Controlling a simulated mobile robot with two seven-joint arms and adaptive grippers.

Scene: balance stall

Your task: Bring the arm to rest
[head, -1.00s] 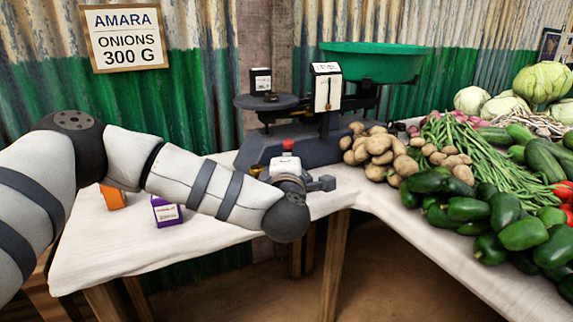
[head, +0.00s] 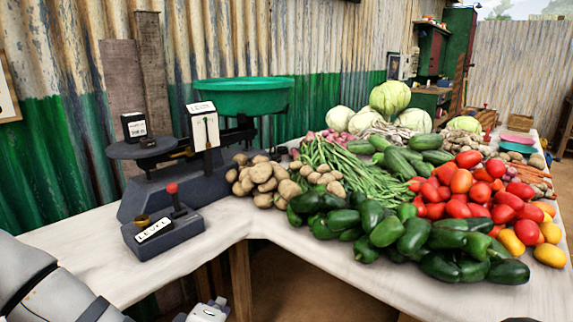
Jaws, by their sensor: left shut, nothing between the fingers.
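My left arm (head: 45,285) comes in at the bottom left corner, low in front of the table. My left gripper (head: 212,308) is partly in view at the bottom edge, shut and empty, below the table's front edge and apart from everything on it. The balance (head: 172,192) stands on the table, with a flat dark plate (head: 125,152) at left and a green pan (head: 243,97) at right. A small black weight block (head: 134,125) stands on the plate. A grey box (head: 165,238) with a red-knobbed lever (head: 173,190) and a "LEVEL" label stands in front.
The white table (head: 85,240) turns a corner to the right. Potatoes (head: 265,180), green peppers (head: 385,232), tomatoes (head: 460,185) and cabbages (head: 390,97) crowd its right part. The table's left front is bare. A corrugated wall (head: 60,110) stands behind.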

